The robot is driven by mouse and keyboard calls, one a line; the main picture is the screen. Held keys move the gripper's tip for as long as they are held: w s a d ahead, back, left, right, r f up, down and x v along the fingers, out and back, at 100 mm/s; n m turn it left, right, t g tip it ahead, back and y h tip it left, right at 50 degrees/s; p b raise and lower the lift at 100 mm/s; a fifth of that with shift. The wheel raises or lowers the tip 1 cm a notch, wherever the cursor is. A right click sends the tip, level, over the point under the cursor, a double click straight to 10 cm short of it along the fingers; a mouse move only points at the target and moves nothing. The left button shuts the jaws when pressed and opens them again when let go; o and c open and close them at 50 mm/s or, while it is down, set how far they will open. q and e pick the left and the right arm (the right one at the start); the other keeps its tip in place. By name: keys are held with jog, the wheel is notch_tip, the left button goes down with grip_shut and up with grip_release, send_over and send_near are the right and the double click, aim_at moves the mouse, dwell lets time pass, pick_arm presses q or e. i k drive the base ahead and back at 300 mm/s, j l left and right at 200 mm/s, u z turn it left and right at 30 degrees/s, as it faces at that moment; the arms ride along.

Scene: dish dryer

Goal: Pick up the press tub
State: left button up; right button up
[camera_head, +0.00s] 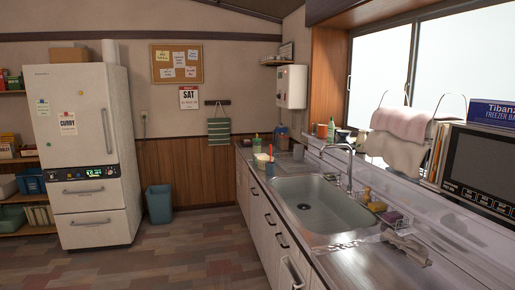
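I cannot surely tell which thing is the press tub. A small pale yellow tub-like container (262,161) stands on the counter left of the sink, with a thin red upright thing at it. A small blue item (270,170) is close in front of it. A blue and brown container (282,136) stands farther back on the counter by the wall. Neither of my grippers shows in the head view.
The counter (345,268) runs along the right, with a steel sink (320,205) and tap (349,168). A microwave (482,165) stands at right. A fridge (88,150) and blue bin (159,204) are at left. The floor (190,255) between is clear.

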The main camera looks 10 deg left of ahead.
aim_at(256, 143)
jog(key=i+j+u, duration=0.3)
jog(key=i, duration=0.55)
jog(key=i+u, duration=0.3)
jog(key=i, duration=3.05)
jog(key=i+j+z, duration=0.1)
jog(key=i+z, duration=0.3)
jog(key=i, duration=0.15)
jog(key=i+j+z, duration=0.3)
jog(key=i+z, duration=0.15)
jog(key=i+j+z, duration=0.8)
jog(key=j+z, duration=0.15)
jog(key=i+j+z, duration=0.25)
jog(key=j, duration=0.15)
jog(key=j+z, duration=0.3)
jog(key=i+j+z, duration=0.1)
jog(key=j+z, duration=0.15)
jog(key=j, duration=0.25)
jog(key=j+z, duration=0.3)
jog(key=k+j, duration=0.1)
jog(key=j, duration=0.15)
jog(key=i, duration=0.15)
